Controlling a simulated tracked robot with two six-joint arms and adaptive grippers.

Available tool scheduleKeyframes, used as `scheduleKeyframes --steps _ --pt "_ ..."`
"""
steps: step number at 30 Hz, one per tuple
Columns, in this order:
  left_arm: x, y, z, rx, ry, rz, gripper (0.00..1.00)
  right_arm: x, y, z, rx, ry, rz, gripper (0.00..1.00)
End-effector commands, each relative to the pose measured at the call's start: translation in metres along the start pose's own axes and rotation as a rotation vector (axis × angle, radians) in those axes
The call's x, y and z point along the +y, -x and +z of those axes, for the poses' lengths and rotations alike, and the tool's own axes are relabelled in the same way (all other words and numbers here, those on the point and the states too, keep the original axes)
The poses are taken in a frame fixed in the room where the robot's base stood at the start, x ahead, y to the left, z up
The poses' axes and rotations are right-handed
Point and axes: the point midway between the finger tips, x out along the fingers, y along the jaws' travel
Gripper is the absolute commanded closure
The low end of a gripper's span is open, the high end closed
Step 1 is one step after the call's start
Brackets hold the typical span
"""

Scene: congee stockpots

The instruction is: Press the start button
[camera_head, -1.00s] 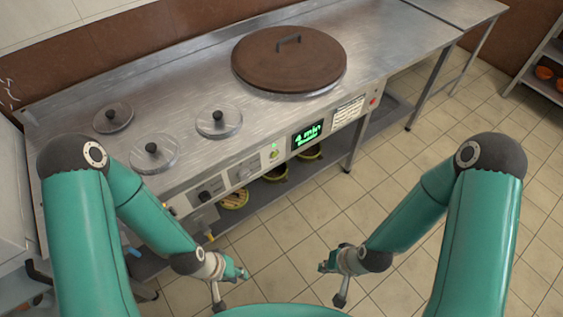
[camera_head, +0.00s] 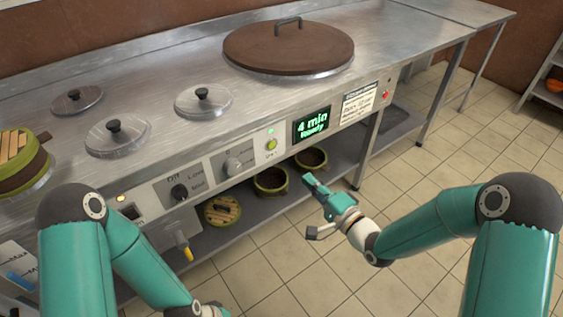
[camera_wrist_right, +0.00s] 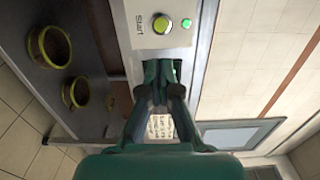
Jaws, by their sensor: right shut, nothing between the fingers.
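The start button (camera_head: 271,144) is a round yellow-green button on the front panel of the steel counter, with a small lit green lamp above it. In the right wrist view the button (camera_wrist_right: 162,24) sits on a light plate marked "Start", with the green lamp beside it. My right gripper (camera_head: 308,182) is shut and empty, in front of the counter, below and right of the button in the head view. Its fingertips (camera_wrist_right: 162,68) are apart from the button in the wrist view. My left gripper (camera_head: 208,309) shows only partly at the bottom edge; its jaws are hidden.
The panel also holds a green display (camera_head: 312,124) reading "4 min", a knob (camera_head: 232,166), another knob (camera_head: 180,192) and a red button (camera_head: 385,95). A large brown lid (camera_head: 288,48) lies on the counter (camera_head: 150,70). Pots stand on the shelf below. The floor at right is clear.

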Motion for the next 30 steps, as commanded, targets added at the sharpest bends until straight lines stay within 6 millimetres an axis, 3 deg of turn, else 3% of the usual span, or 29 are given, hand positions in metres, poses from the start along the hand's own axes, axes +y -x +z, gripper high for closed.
scheduleKeyframes --steps 14,20,30 --pt "0.000 -0.001 0.000 0.000 0.000 0.000 0.76 0.000 -0.008 0.001 -0.003 -0.001 0.000 1.00" --pt "-0.002 -0.005 0.000 0.000 0.000 0.000 0.76 0.001 -0.036 0.002 -0.005 0.001 -0.001 1.00" --pt "-0.005 -0.014 0.000 0.000 0.000 0.000 0.76 0.001 -0.105 0.003 -0.005 0.000 -0.002 1.00"
